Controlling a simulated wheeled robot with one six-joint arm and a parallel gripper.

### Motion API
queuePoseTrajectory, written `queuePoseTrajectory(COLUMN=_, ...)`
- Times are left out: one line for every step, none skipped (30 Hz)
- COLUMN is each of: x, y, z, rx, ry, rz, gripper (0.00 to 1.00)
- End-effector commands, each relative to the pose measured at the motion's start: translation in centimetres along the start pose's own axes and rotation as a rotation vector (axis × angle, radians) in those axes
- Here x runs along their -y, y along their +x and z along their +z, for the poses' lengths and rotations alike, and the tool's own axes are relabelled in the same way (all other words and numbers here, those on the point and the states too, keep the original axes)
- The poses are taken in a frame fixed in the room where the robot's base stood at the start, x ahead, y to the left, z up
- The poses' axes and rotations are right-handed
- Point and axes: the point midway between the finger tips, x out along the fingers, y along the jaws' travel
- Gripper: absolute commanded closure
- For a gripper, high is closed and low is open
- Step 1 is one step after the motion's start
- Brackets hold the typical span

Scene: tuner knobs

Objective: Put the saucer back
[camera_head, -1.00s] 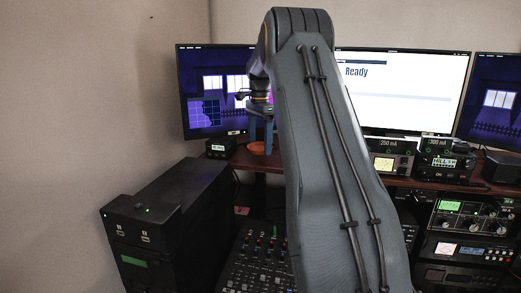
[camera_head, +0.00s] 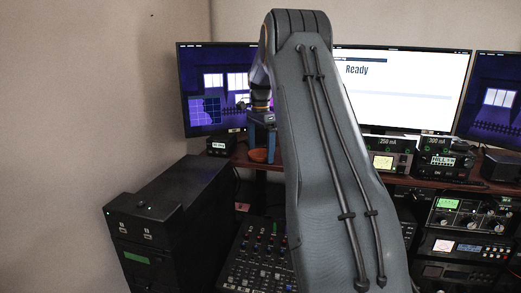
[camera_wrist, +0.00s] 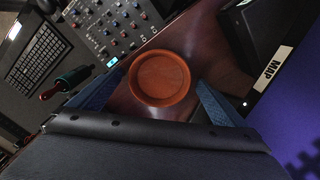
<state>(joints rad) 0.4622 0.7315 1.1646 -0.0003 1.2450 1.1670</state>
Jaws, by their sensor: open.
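The saucer (camera_wrist: 160,79) is a round, shallow, orange-brown dish with a raised rim. In the wrist view it lies on the dark red-brown wooden desk, between and beyond the two blue fingers of my gripper (camera_wrist: 150,97). The fingers are spread wide and hold nothing. In the head view the saucer (camera_head: 259,155) shows as a small orange patch on the desk's left end, just below my gripper (camera_head: 262,135). My arm hides part of the desk there.
A black box labelled MAP (camera_wrist: 262,50) stands beside the saucer. A mixing console (camera_wrist: 115,22), a screwdriver with a red handle (camera_wrist: 62,84) and a keyboard (camera_wrist: 38,58) lie on the other side. Monitors (camera_head: 213,90) stand behind the desk (camera_head: 243,160). A black cabinet (camera_head: 165,215) stands at left.

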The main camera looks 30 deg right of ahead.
Motion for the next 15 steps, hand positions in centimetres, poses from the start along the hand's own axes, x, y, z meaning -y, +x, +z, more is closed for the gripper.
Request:
queuePoseTrajectory(x=0.0, y=-0.1, z=0.0, rx=0.0, ry=0.0, rz=0.0, gripper=0.04)
queuePoseTrajectory(x=0.0, y=-0.2, z=0.0, rx=0.0, ry=0.0, rz=-0.001, gripper=0.04)
queuePoseTrajectory(x=0.0, y=-0.4, z=0.0, rx=-0.001, ry=0.0, rz=-0.001, gripper=0.04)
queuePoseTrajectory(x=0.1, y=-0.6, z=0.0, rx=-0.001, ry=0.0, rz=-0.002, gripper=0.04)
queuePoseTrajectory(x=0.1, y=-0.8, z=0.0, rx=-0.001, ry=0.0, rz=-0.002, gripper=0.04)
queuePoseTrajectory(x=0.1, y=-1.3, z=0.0, rx=-0.001, ry=0.0, rz=-0.002, gripper=0.04)
queuePoseTrajectory(x=0.1, y=-1.7, z=0.0, rx=-0.002, ry=0.0, rz=-0.004, gripper=0.04)
queuePoseTrajectory(x=0.1, y=-2.3, z=0.0, rx=-0.002, ry=0.0, rz=-0.004, gripper=0.04)
queuePoseTrajectory(x=0.2, y=-3.0, z=0.0, rx=-0.002, ry=0.0, rz=-0.005, gripper=0.04)
queuePoseTrajectory(x=0.2, y=-3.6, z=-0.1, rx=-0.002, ry=0.0, rz=-0.004, gripper=0.04)
queuePoseTrajectory(x=0.2, y=-4.2, z=-0.1, rx=-0.002, ry=0.0, rz=-0.005, gripper=0.04)
queuePoseTrajectory(x=0.2, y=-5.0, z=-0.1, rx=-0.002, ry=0.0, rz=-0.004, gripper=0.04)
queuePoseTrajectory(x=0.2, y=-5.7, z=-0.1, rx=-0.002, ry=0.0, rz=-0.005, gripper=0.04)
queuePoseTrajectory(x=0.2, y=-6.3, z=-0.1, rx=-0.002, ry=0.0, rz=-0.005, gripper=0.04)
queuePoseTrajectory(x=0.2, y=-7.2, z=-0.1, rx=-0.002, ry=0.0, rz=-0.004, gripper=0.04)
